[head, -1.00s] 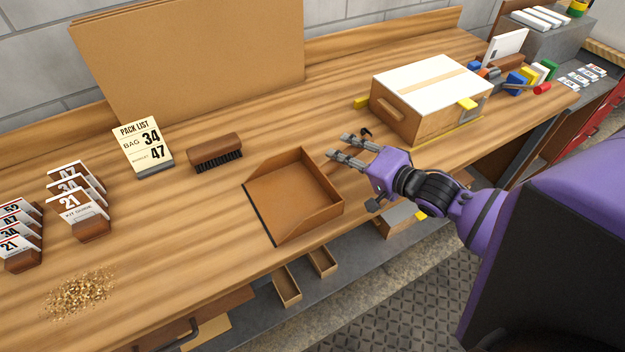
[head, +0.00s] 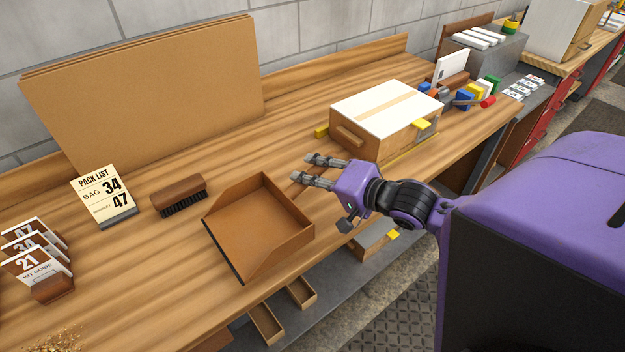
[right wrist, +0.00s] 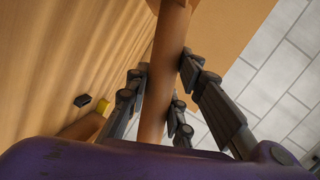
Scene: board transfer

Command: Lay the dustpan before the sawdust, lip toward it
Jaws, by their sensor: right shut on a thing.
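The brown dustpan (head: 262,222) is on or just above the wooden bench near its front edge; I cannot tell if it touches. Its dark lip (head: 222,252) faces lower left. My right gripper (head: 306,170) is at the pan's upper right corner, with the fingers around its handle. The right wrist view shows the brown handle (right wrist: 168,70) between the fingers (right wrist: 158,95). The sawdust (head: 56,340) is a small golden heap at the lower left, cut off by the picture edge, well apart from the lip. My left gripper is out of view.
A brush (head: 180,194) lies left of the pan, with a pack list card (head: 103,198) and kit guide cards (head: 40,262) farther left. A white-topped box (head: 386,115) stands behind my right gripper. Bare bench lies between pan and sawdust.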

